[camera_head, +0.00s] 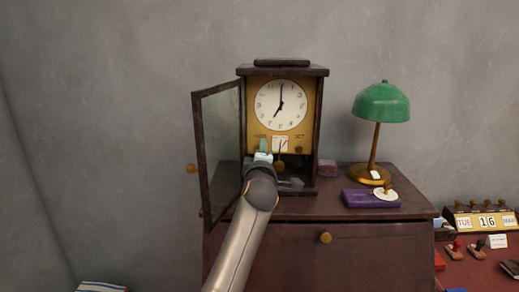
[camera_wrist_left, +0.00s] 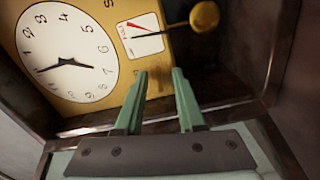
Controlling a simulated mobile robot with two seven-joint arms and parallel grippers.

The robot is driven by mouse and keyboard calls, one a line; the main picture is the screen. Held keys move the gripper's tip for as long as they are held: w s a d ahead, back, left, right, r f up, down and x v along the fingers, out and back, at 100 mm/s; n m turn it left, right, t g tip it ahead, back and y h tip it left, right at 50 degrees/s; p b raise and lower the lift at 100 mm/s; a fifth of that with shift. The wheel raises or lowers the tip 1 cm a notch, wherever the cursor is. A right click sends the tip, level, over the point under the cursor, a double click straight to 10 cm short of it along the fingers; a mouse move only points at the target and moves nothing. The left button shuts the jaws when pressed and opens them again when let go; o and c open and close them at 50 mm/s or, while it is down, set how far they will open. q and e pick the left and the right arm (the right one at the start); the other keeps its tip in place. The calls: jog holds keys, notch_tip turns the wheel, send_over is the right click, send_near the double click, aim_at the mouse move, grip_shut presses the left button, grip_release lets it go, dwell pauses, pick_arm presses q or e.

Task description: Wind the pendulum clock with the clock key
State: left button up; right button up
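The pendulum clock (camera_head: 312,120) stands on a dark red cabinet, its glass door (camera_head: 222,140) swung open to the left. Its white dial (camera_head: 281,104) reads about seven, above a small gauge (camera_head: 281,144) and a brass pendulum bob (camera_head: 279,166). The dial (camera_wrist_left: 68,52), gauge (camera_wrist_left: 141,34) and bob (camera_wrist_left: 205,16) also show in the left wrist view. My left gripper (camera_head: 263,142) is in front of the gold plate, below the dial. Its green fingers (camera_wrist_left: 158,82) are apart with nothing seen between them. A small grey item (camera_head: 292,183) lies low in the case; I cannot tell whether it is the key.
A green lamp (camera_head: 381,103), a purple box (camera_head: 370,199) with a white round piece and a small pink box (camera_head: 327,168) stand right of the clock. The cabinet (camera_head: 270,245) has a brass knob. A calendar (camera_head: 487,221) and stamps sit on a lower red surface at right.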

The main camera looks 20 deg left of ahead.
pick_arm(q)
jog(key=shift+w, duration=0.2)
grip_shut()
dwell(0.3)
dwell(0.3)
